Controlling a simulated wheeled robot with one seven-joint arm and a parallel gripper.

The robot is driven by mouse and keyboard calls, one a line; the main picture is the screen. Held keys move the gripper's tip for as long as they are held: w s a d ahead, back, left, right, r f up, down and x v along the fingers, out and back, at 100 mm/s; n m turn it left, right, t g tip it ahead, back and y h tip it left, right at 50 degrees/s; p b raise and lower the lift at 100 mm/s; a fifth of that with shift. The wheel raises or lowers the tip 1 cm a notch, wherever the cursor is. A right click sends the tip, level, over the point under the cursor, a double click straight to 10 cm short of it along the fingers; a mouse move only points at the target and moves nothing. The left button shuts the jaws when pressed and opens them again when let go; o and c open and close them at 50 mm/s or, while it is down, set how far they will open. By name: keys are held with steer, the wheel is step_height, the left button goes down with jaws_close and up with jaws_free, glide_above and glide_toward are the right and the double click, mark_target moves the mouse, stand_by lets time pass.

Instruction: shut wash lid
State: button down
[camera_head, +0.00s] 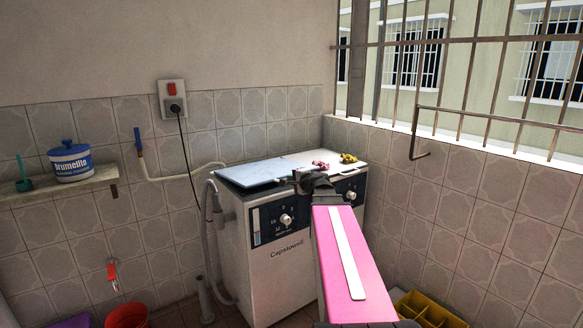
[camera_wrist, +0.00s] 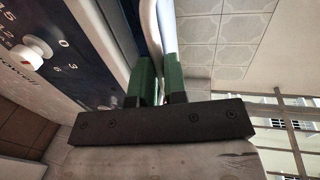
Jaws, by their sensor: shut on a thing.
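The washing machine (camera_head: 285,262) stands against the tiled wall with a light blue wash lid (camera_head: 248,172) on the left part of its top. The lid looks about flat; I cannot tell whether its front edge rests fully on the rim. My gripper (camera_head: 296,181) is at the lid's front right corner, partly hidden by my wrist. In the wrist view, the green fingers of my gripper (camera_wrist: 159,75) are shut on a thin pale edge (camera_wrist: 152,35), which appears to be the lid's. A control panel with a white knob (camera_wrist: 32,52) is beside the fingers.
A white cover (camera_head: 297,160) on the machine's right part bears a pink item (camera_head: 320,165) and a yellow item (camera_head: 348,158). A grey hose (camera_head: 210,225) runs down the left side. A yellow crate (camera_head: 428,310) stands on the floor at right.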

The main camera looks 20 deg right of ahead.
steer(key=f, duration=0.6)
steer(key=shift+s, duration=0.25)
steer(key=c, duration=1.2)
jaws_free()
steer(key=shift+r, duration=0.1)
steer(key=shift+o, duration=0.2)
steer(key=v, duration=1.1)
steer(key=shift+w, duration=0.1)
